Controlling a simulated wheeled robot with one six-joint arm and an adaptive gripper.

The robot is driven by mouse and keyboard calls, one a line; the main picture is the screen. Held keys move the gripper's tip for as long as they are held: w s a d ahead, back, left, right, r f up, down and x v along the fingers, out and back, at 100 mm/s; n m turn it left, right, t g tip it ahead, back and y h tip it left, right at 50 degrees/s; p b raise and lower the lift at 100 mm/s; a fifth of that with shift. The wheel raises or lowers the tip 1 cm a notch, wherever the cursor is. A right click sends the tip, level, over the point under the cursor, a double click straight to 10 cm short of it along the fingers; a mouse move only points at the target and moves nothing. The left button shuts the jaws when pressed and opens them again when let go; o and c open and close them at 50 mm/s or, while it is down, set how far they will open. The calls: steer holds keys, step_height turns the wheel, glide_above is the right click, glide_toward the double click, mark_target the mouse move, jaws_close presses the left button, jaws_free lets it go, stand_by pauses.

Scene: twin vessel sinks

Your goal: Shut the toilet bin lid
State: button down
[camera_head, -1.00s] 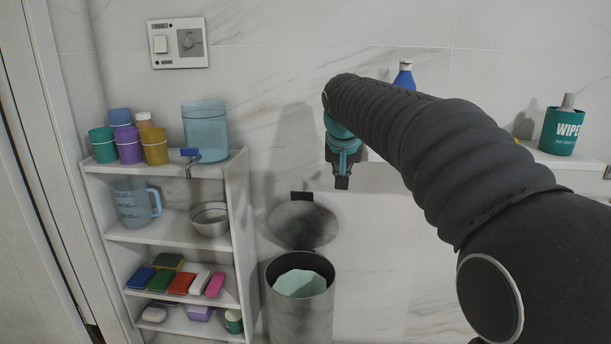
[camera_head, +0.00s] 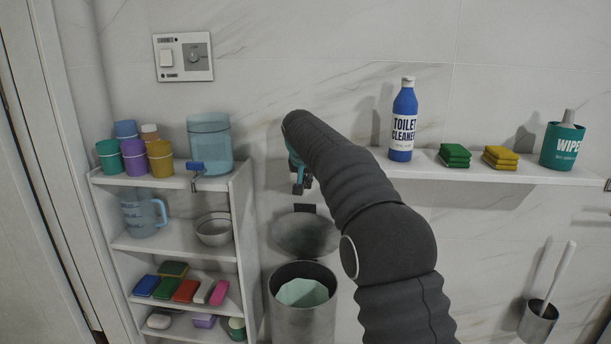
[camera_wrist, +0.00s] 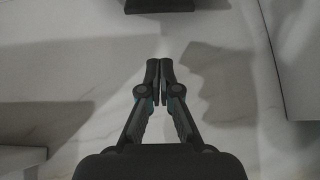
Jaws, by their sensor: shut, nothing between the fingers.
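The toilet bin (camera_head: 304,311) is a grey metal cylinder standing right of the shelf unit, with a pale green liner (camera_head: 302,292) inside. Its round lid (camera_head: 304,236) is open, raised up against the wall behind the bin. A dark bracket (camera_head: 305,208) sits at the lid's top edge. My gripper (camera_head: 298,189) is above the lid near the wall, pointing down, apart from the lid as far as I can tell. In the wrist view my gripper (camera_wrist: 159,64) has its fingertips together and holds nothing. A dark block (camera_wrist: 160,5) shows ahead of the fingertips there.
A white shelf unit (camera_head: 247,235) stands close on the left with cups, a water dispenser (camera_head: 209,140), a jug, a bowl and sponges. A wall shelf (camera_head: 470,171) on the right holds toilet cleaner (camera_head: 403,125), sponges and wipes (camera_head: 562,146). A toilet brush holder (camera_head: 538,320) is at lower right.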

mark_target(306, 205)
steer(key=x, duration=0.4)
steer(key=shift+s+f+b, duration=0.1)
steer(key=shift+s+b, duration=0.2)
steer(key=shift+s, duration=0.55)
steer(key=shift+s+f, duration=0.15)
steer(key=shift+s, duration=0.45)
steer(key=shift+s+f, duration=0.15)
steer(key=shift+s, duration=0.4)
steer(key=shift+a+b, duration=0.1)
steer(key=shift+b, duration=0.3)
